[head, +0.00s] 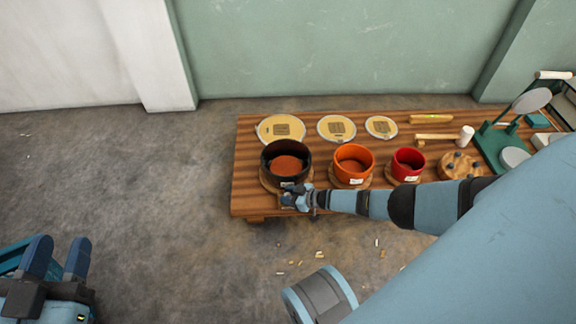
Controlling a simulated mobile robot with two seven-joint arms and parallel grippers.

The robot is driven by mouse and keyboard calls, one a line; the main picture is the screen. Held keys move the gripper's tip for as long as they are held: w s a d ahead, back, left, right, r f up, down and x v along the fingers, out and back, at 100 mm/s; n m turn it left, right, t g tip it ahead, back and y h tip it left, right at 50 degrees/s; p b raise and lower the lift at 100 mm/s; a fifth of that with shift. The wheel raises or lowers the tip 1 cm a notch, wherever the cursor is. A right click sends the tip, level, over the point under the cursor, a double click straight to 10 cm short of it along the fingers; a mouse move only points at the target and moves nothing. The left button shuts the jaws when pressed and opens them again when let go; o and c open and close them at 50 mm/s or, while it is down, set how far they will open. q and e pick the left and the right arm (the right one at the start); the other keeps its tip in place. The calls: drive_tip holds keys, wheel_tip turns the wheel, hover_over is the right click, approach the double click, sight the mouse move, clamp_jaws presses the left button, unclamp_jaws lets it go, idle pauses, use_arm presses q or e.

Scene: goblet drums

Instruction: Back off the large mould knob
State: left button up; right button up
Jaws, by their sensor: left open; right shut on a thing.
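The large mould (287,155), a black pot with a reddish-brown inside, stands at the left end of a low wooden table on a round wooden base (268,183). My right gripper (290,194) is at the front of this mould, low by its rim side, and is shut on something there. The gripper covers the spot, so the knob itself is hidden. My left gripper (56,258) is open and empty at the lower left, over the floor and well away from the table.
An orange pot (353,162) and a smaller red pot (408,164) stand right of the black one. Round drumheads (281,129) lie behind. A mallet (466,136) and a green stand (496,145) are at right. The floor left of the table (240,150) is clear.

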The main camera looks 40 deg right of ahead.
drive_tip(key=o, duration=0.6)
drive_tip(key=shift+s+d+r, duration=0.1)
drive_tip(key=shift+s+d, duration=0.05)
drive_tip(key=shift+s, duration=0.1)
use_arm(q)
drive_tip(key=shift+s+d+r+n+g+y+p, duration=0.1)
drive_tip(key=shift+s+d+n+g+y+p, duration=0.15)
drive_tip(key=shift+s+n+p, duration=0.7)
drive_tip(key=shift+s+d+n+g+y+p, duration=0.15)
drive_tip(key=shift+d+n+g+p, duration=0.3)
drive_tip(key=shift+p, duration=1.05)
drive_tip(key=shift+s+d+r+n+g+y+p, duration=0.1)
drive_tip(key=shift+s+d+n+g+y+p, duration=0.25)
drive_tip(key=shift+n+p, duration=0.65)
use_arm(e)
drive_tip(key=shift+v, duration=6.65)
use_arm(q)
drive_tip(key=shift+a, duration=0.1)
